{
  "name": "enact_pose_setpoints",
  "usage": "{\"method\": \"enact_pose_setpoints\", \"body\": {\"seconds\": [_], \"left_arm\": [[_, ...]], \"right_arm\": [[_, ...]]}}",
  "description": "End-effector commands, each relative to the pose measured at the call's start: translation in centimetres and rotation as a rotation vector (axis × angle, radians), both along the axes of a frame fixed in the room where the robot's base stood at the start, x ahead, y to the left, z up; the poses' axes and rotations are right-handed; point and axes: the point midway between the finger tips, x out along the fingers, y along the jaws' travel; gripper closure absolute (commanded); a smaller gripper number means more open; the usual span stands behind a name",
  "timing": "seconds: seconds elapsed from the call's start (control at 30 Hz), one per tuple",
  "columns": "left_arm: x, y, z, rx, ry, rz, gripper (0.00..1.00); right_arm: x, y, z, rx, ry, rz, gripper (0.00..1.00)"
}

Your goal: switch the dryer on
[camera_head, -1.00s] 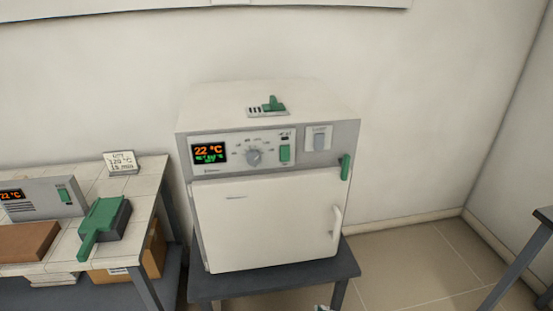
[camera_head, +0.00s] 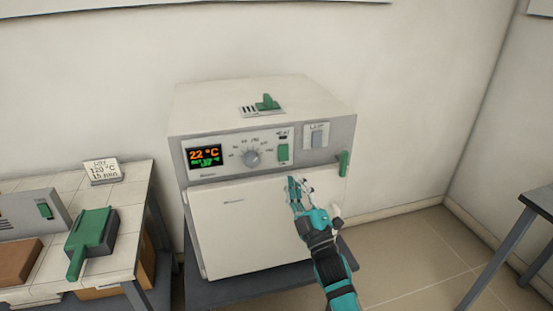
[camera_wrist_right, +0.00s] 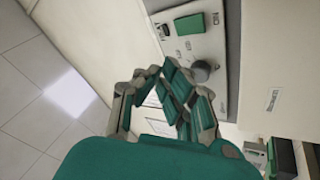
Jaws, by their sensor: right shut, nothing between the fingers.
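The dryer (camera_head: 262,225) is a white box with a grey control panel (camera_head: 220,171). Its display (camera_head: 204,156) reads 22 °C in orange, with small green text below. A round grey knob (camera_head: 251,158) is beside it, then a green rocker switch (camera_head: 283,153), which also shows in the right wrist view (camera_wrist_right: 190,24). My right gripper (camera_head: 293,182) is shut and empty, pointing up in front of the door, just below the green switch. In the wrist view its fingertips (camera_wrist_right: 162,72) are near the panel. Contact cannot be told. My left gripper is out of view.
At left, a tiled table (camera_head: 125,215) holds a green-handled tool (camera_head: 92,232) and a card (camera_head: 103,171).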

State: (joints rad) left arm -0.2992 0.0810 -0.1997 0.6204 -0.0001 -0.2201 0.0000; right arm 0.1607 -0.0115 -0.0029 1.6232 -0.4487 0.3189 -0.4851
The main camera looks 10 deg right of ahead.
Motion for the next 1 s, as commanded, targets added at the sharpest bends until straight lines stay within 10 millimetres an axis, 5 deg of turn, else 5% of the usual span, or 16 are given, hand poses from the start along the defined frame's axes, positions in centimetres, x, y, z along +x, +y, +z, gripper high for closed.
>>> {"method": "enact_pose_setpoints", "body": {"seconds": [0.57, 1.0], "left_arm": [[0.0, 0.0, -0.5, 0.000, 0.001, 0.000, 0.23], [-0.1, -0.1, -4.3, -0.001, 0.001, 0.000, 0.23]], "right_arm": [[0.5, 0.0, 0.6, -0.008, -0.021, -0.003, 1.00], [6.2, 0.2, -0.3, -0.009, -0.022, -0.003, 1.00]]}}
